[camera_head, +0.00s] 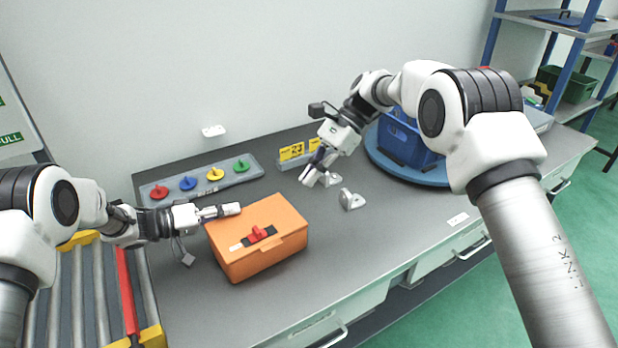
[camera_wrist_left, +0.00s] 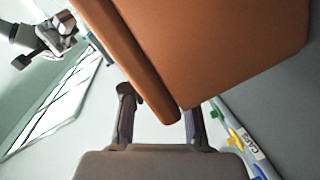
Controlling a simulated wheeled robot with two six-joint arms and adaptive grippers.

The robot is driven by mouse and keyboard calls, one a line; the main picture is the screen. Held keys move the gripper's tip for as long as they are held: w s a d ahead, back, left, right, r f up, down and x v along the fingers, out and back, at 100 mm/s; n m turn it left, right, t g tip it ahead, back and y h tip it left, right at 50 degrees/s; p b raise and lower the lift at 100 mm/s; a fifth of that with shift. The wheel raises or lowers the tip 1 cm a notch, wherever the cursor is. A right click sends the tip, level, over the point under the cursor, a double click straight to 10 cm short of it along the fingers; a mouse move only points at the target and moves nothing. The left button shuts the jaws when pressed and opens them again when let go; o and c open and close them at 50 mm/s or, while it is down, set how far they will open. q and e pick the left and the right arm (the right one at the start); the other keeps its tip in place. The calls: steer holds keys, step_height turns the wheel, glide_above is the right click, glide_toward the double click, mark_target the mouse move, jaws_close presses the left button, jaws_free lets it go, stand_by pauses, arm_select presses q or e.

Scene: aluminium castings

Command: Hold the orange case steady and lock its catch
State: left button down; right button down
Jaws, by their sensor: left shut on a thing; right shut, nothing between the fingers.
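The orange case (camera_head: 278,221) sits closed on the grey bench, left of centre. Its red catch (camera_head: 259,233) lies on a dark plate on the lid; I cannot tell whether it is locked. My left gripper (camera_head: 230,210) is shut on the case at its back left edge. In the left wrist view the orange case (camera_wrist_left: 220,45) fills the top, with its edge between the two fingers (camera_wrist_left: 160,122). My right gripper (camera_head: 312,180) is shut and empty, above the bench to the right of and behind the case, apart from it.
Small grey castings (camera_head: 351,200) stand near my right gripper. A grey board (camera_head: 228,178) with coloured knobs lies behind the case. A blue crate (camera_head: 402,145) stands on a round blue base (camera_head: 377,160) at the right. Rollers (camera_head: 78,285) flank the bench at left. The bench front right is clear.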

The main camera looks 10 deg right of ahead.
arm_select(q)
steer(key=shift+s+f, duration=0.25)
steer(key=shift+f, duration=0.4)
steer(key=c, duration=1)
jaws_free()
steer(key=shift+o, duration=1)
steer(key=shift+w+f, duration=0.1)
steer(key=shift+w, duration=0.25)
steer(key=shift+r, duration=0.3)
steer(key=shift+a, duration=0.1)
